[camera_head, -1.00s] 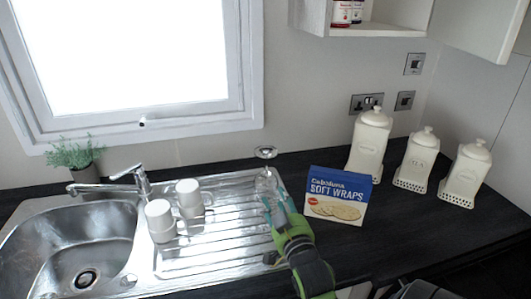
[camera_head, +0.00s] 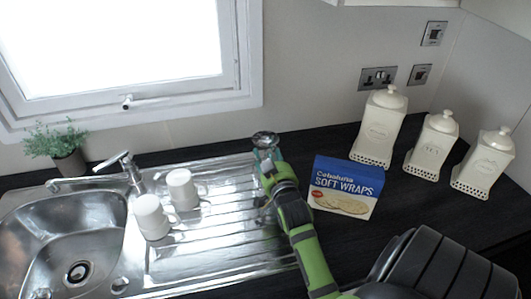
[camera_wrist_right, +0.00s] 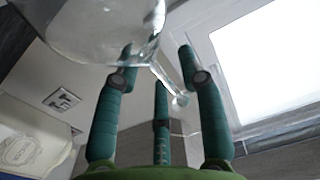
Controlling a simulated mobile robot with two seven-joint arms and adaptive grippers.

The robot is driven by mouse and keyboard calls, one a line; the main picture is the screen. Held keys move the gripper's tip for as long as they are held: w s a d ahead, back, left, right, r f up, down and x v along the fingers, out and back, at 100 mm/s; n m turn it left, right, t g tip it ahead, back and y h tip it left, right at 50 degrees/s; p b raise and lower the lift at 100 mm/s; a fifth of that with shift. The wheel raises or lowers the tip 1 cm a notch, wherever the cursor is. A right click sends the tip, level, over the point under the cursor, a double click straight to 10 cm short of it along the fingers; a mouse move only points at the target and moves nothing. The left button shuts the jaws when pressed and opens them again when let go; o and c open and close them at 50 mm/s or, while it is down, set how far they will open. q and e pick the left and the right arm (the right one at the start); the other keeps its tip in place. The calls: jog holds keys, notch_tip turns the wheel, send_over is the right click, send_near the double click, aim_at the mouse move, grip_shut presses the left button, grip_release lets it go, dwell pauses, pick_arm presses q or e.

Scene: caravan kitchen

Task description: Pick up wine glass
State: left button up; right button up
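A clear wine glass (camera_head: 265,141) stands upside down at the back right of the metal draining board, its round foot uppermost. In the right wrist view the bowl of the wine glass (camera_wrist_right: 105,25) fills the upper left, and its thin stem runs down between my finger tips. My right gripper (camera_head: 266,165) reaches the glass from the front and hides much of its bowl in the head view. In the wrist view the teal fingers of the right gripper (camera_wrist_right: 158,65) are spread apart around the glass, with gaps showing. My left gripper is out of view.
Two white mugs (camera_head: 152,217) (camera_head: 182,189) stand on the draining board (camera_head: 215,256) left of my gripper. A soft wraps box (camera_head: 345,188) stands close on its right. Several cream canisters (camera_head: 430,147) stand farther right. The sink (camera_head: 60,245) is at left.

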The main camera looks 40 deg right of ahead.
jog(key=shift+w+d, duration=0.15)
jog(key=shift+w, duration=0.1)
grip_shut()
jog(key=shift+r, duration=0.2)
notch_tip(320, 180, up, 10)
jog(key=shift+f, duration=0.15)
pick_arm(q)
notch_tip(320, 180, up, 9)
jog(key=p, duration=0.9)
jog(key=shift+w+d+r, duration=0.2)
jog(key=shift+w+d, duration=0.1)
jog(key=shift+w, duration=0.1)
pick_arm(e)
notch_tip(320, 180, up, 9)
